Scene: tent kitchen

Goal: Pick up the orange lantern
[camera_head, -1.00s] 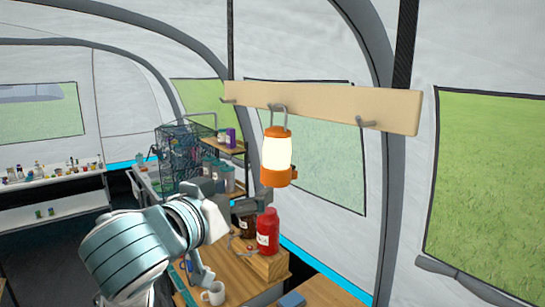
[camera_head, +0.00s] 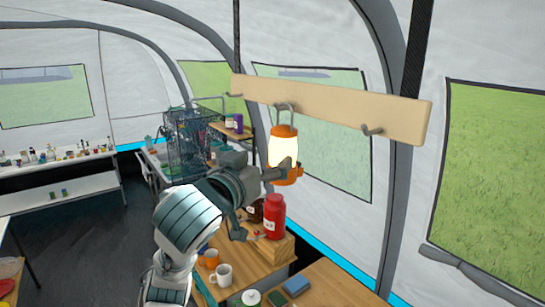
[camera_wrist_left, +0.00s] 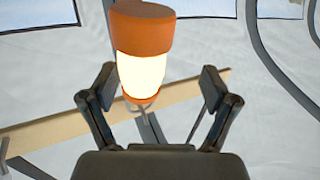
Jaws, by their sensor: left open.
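The orange lantern (camera_head: 284,150), with a glowing white middle, hangs by its handle from a hook on the wooden board (camera_head: 320,107). My left gripper (camera_head: 277,172) is at the lantern's lower part in the head view, one finger overlapping it. In the left wrist view the lantern (camera_wrist_left: 143,68) appears base up, in line with the space between the spread fingers of the left gripper (camera_wrist_left: 157,82). Gaps show on both sides, the left one narrower. The gripper is open and holds nothing. I do not see my right gripper.
Below the lantern a red bottle (camera_head: 274,216) stands on a wooden box. A white mug (camera_head: 222,275) and an orange mug (camera_head: 209,258) stand on the table. A wire rack (camera_head: 195,145) is behind my arm. Two more hooks are on the board, one empty at right (camera_head: 371,130).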

